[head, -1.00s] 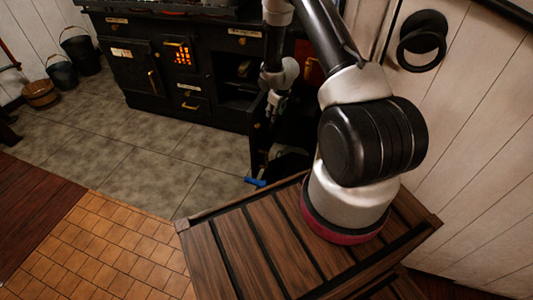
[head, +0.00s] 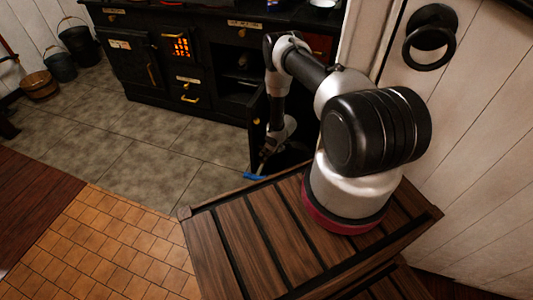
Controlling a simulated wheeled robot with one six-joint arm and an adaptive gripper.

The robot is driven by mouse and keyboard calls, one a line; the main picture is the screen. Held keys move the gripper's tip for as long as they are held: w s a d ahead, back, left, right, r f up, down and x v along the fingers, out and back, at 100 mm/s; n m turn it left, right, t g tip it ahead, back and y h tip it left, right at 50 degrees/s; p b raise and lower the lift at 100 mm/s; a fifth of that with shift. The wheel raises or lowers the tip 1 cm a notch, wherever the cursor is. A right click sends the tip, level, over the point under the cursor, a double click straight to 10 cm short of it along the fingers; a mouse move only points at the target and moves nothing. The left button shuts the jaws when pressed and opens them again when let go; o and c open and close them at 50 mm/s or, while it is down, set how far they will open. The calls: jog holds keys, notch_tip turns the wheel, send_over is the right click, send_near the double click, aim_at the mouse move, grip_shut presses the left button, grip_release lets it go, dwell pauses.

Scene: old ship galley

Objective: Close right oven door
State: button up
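The black stove (head: 140,85) stands against the back wall. Its right oven compartment (head: 236,88) is open and dark inside. The right oven door (head: 257,118) stands swung out toward me, seen nearly edge-on, and my arm hides part of it. My gripper (head: 256,175) points down low beside the door's near lower edge, with blue at its tips. It is small and partly in shadow, so I cannot tell whether it touches the door or how far its fingers are apart.
A glowing firebox grate (head: 181,48) and a closed left door (head: 128,60) are on the stove. Buckets (head: 78,42) and a wooden tub (head: 39,85) stand at far left. The tiled floor (head: 145,150) before the stove is clear. A panelled wall (head: 480,130) is close at right.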

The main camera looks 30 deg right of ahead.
jog(key=shift+w+a+f, duration=0.1)
jog(key=shift+w+f, duration=0.1)
jog(key=shift+f, duration=0.3)
grip_shut()
